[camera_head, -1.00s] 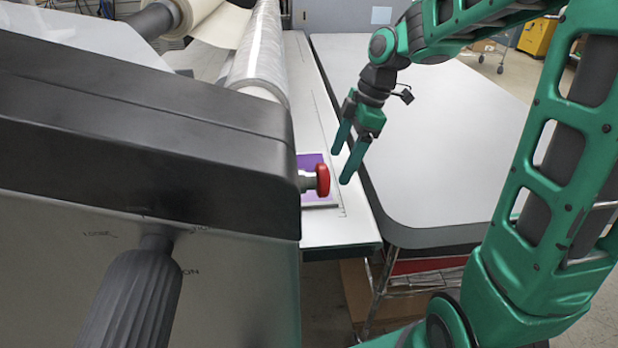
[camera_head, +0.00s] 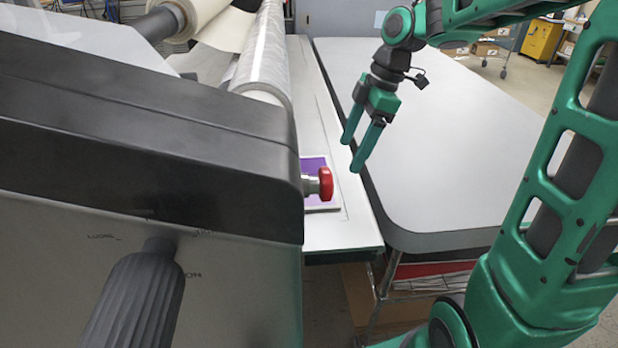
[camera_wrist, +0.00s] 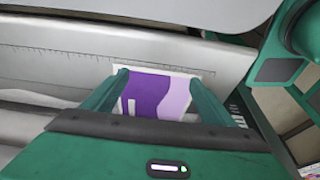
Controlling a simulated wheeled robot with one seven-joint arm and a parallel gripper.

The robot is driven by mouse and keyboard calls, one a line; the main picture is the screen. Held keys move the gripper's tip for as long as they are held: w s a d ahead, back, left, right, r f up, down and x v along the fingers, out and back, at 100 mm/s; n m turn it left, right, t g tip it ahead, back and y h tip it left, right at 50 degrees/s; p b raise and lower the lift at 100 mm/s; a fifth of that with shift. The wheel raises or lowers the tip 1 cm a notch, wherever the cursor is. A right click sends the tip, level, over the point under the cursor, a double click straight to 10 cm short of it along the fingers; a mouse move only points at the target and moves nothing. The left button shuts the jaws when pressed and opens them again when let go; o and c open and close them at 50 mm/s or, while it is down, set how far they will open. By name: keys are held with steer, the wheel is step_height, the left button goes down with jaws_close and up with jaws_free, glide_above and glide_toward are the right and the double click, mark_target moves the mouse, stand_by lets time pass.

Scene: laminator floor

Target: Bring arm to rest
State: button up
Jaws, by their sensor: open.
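My gripper (camera_head: 352,152) is open and empty. It hangs above the laminator's feed shelf (camera_head: 340,232), near the edge of the grey table, with its fingers pointing down. In the wrist view my gripper (camera_wrist: 160,78) has its fingers spread, and a purple and lilac sheet with a white border (camera_wrist: 158,92) shows between and beyond them. The purple sheet (camera_head: 314,170) lies on the shelf in the head view, partly hidden by the red button and the laminator's side housing.
The laminator's dark housing (camera_head: 150,150) fills the left, with a red button (camera_head: 325,184) and a ribbed knob (camera_head: 135,300). A clear film roll (camera_head: 262,60) lies behind. The grey table (camera_head: 450,140) to the right is bare.

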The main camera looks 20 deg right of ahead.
steer(key=s+d+m, duration=0.3)
steer(key=s, duration=0.1)
steer(key=s+d+f+m+h, duration=0.1)
steer(key=s+d+m, duration=0.1)
steer(key=s+m, duration=0.2)
steer(key=s+d+m+h, duration=0.1)
steer(key=s+d+m, duration=0.2)
steer(key=m, duration=0.1)
steer(key=shift+s+d+f, duration=0.25)
steer(key=shift+s+d, duration=0.05)
steer(key=shift+s, duration=0.1)
steer(key=s+d+f+m, duration=0.1)
steer(key=s+d+m, duration=0.1)
steer(key=s+m, duration=0.3)
steer(key=s+d+f+m+h, duration=0.1)
steer(key=s+d+f+m, duration=0.1)
steer(key=s+m, duration=0.4)
steer(key=s+d, duration=0.1)
steer(key=s, duration=0.1)
steer(key=shift+s+f+g, duration=0.2)
steer(key=shift+s+g, duration=0.2)
